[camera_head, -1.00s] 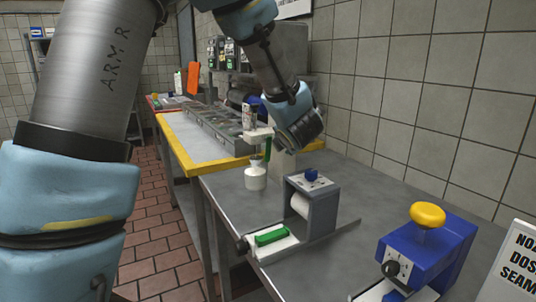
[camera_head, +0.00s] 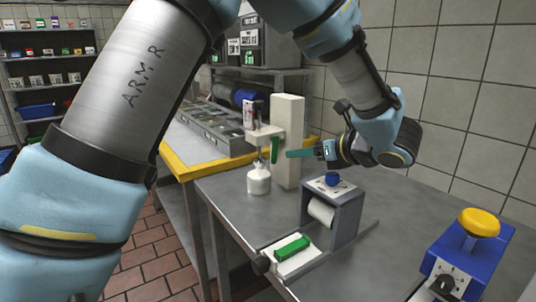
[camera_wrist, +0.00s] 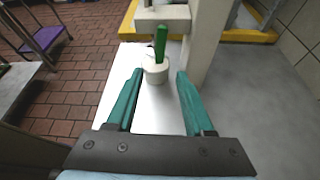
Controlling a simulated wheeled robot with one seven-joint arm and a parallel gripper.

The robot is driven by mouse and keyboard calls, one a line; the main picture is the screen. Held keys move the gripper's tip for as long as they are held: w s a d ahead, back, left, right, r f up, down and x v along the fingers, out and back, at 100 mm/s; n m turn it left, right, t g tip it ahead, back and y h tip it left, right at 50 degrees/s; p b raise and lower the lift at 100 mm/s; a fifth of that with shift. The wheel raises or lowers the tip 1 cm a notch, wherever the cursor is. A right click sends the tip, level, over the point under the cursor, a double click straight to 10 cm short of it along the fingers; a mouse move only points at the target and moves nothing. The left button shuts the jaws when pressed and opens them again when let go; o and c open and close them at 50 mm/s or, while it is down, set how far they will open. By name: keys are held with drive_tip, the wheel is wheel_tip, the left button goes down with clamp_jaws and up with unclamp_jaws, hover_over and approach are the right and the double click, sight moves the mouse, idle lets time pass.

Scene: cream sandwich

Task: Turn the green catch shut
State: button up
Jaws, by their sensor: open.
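A green catch (camera_head: 275,149) hangs upright at the front of a white dispenser stand (camera_head: 289,140), above a white bottle (camera_head: 258,180). In the wrist view the green catch (camera_wrist: 160,45) stands ahead, just beyond and between my fingertips, with the white bottle (camera_wrist: 156,70) below it. My gripper (camera_head: 290,153) is to the right of the catch in the head view, its teal fingers pointing left toward it. In the wrist view my gripper (camera_wrist: 158,76) is open with nothing held. The catch appears apart from both fingers.
A grey roller unit (camera_head: 348,212) with a blue knob and a green-topped white block (camera_head: 292,250) stands in front. A blue machine with a yellow knob (camera_head: 478,222) is at right. The white post (camera_wrist: 205,40) rises close by the right finger.

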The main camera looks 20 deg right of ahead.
sight(275, 155)
drive_tip(key=p+x, duration=0.3)
drive_tip(key=x, duration=0.9)
drive_tip(key=shift+c, duration=0.3)
clamp_jaws()
